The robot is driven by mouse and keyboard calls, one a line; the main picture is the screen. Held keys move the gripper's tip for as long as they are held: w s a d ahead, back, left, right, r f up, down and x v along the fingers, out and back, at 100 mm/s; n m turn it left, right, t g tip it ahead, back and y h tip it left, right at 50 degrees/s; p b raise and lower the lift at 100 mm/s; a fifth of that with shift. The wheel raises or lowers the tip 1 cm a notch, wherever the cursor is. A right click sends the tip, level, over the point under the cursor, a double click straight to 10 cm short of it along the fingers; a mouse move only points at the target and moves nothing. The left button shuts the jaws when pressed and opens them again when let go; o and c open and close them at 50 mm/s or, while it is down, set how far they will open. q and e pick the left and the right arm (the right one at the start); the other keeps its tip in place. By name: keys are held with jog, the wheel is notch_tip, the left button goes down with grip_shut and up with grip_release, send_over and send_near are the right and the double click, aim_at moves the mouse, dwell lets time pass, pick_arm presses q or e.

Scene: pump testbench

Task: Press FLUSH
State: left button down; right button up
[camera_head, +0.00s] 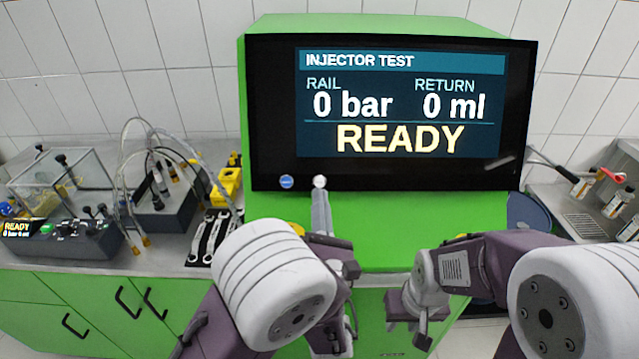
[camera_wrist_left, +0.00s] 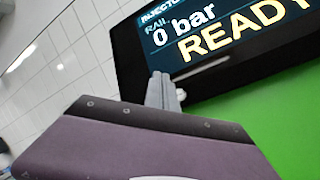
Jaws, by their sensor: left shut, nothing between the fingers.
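The injector test bench has a large black screen panel (camera_head: 270,110) reading "READY", 0 bar and 0 ml. A round blue button (camera_head: 287,181) and a round white button (camera_head: 320,181) sit on its lower left edge. No FLUSH label is legible. My left gripper (camera_head: 319,194) is shut and empty, its tips right at the white button; contact cannot be told. In the left wrist view the shut fingers (camera_wrist_left: 163,82) point at the screen, with the white button (camera_wrist_left: 181,94) just right of them. The blue button is not visible there. My right gripper (camera_head: 408,306) hangs low before the green cabinet, its fingers unclear.
The green bench front (camera_head: 390,225) lies below the screen. A steel counter at left holds wrenches (camera_head: 208,238), a yellow block (camera_head: 228,182), hoses and a small tester (camera_head: 60,232). Bottles (camera_head: 615,203) stand at far right. Yellow parts are partly hidden behind my arms.

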pick_arm(q)
jog(key=w+f+b, duration=0.2)
jog(key=w+f, duration=0.1)
jog(key=w, duration=0.4)
jog(key=shift+f, duration=0.25)
jog(key=shift+w, duration=0.1)
dwell(1.6)
jog(key=shift+w+f, duration=0.15)
jog(key=shift+w, duration=0.2)
jog(key=shift+w+f, duration=0.25)
jog(key=shift+w, duration=0.2)
dwell(0.7)
jog(key=shift+s+r, duration=0.4)
jog(key=shift+s, duration=0.4)
jog(key=s, duration=0.1)
jog(key=s+r+p, duration=0.1)
jog(key=s, duration=0.1)
jog(key=s+r, duration=0.1)
jog(key=shift+s+a+r, duration=0.1)
jog(key=shift+s, duration=0.2)
